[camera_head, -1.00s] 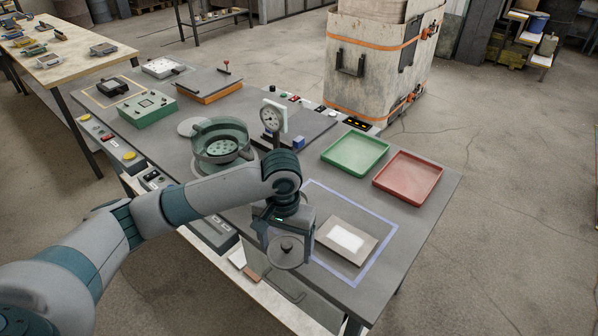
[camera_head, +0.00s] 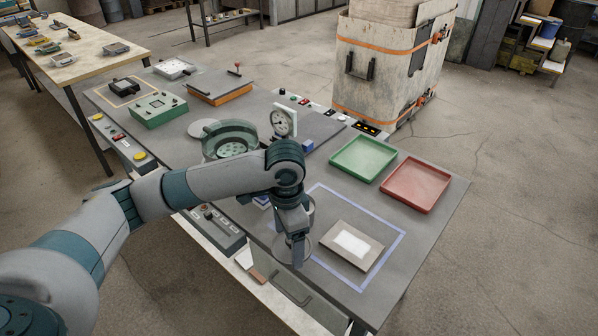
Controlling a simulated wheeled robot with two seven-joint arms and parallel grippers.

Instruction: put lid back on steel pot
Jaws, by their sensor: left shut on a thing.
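My left gripper (camera_head: 297,258) points down over the front part of the grey workbench, left of the blue-outlined square. It is shut on a round grey lid (camera_head: 281,248), which is largely hidden behind the fingers. A grey rounded surface shows just behind the gripper; I cannot tell whether it is the steel pot. No steel pot can be made out clearly elsewhere. My right gripper is out of view.
A green round fixture (camera_head: 230,138) and a dial gauge (camera_head: 283,122) stand behind my forearm. A green tray (camera_head: 362,158) and a red tray (camera_head: 414,184) lie at the right. A flat plate (camera_head: 337,262) lies inside the blue outline.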

